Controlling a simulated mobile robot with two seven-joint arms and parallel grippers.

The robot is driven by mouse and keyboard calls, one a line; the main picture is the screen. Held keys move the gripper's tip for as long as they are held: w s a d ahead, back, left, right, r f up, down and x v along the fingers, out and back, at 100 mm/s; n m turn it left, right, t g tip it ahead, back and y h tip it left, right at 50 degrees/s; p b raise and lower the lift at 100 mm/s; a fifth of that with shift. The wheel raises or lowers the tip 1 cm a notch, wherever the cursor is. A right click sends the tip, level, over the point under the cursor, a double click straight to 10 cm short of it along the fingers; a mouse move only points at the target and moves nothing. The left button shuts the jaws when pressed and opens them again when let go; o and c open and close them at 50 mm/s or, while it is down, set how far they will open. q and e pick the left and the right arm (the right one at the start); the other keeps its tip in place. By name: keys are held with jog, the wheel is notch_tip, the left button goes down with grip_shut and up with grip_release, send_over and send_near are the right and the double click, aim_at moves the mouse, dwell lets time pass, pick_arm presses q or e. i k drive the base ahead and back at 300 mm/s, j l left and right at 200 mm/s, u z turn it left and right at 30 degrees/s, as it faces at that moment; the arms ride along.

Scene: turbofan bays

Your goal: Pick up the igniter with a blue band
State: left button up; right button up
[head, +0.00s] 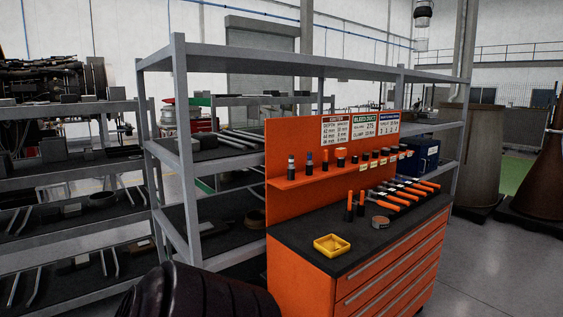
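Small upright cylinders stand on the orange ledge of a tool cart's back panel. One of them (309,161) shows blue near its top and looks like the igniter with a blue band, though it is small in view. To its left stands a similar piece (291,167) with a pale band and dark top. To its right stands one with an orange part (324,160). Neither of my grippers is in view.
The orange tool cart (375,284) has a dark top holding a yellow tray (332,245), a round grey part (380,222) and several orange-handled tools (398,199). A blue box (423,153) sits behind. Grey shelving (180,130) stands behind and left.

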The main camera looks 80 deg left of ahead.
aim_at(308, 156)
jog(key=u, duration=2.35)
jog(key=i+l+u, duration=0.35)
jog(key=l, duration=0.3)
jog(key=i+l+u, duration=0.35)
jog(key=l, duration=0.4)
jog(key=i+l+u, duration=0.2)
jog(key=l, duration=0.2)
jog(key=i+l+u, duration=0.2)
jog(key=l, duration=0.25)
jog(key=l+u, duration=0.15)
jog(key=l, duration=0.3)
jog(key=i, duration=0.1)
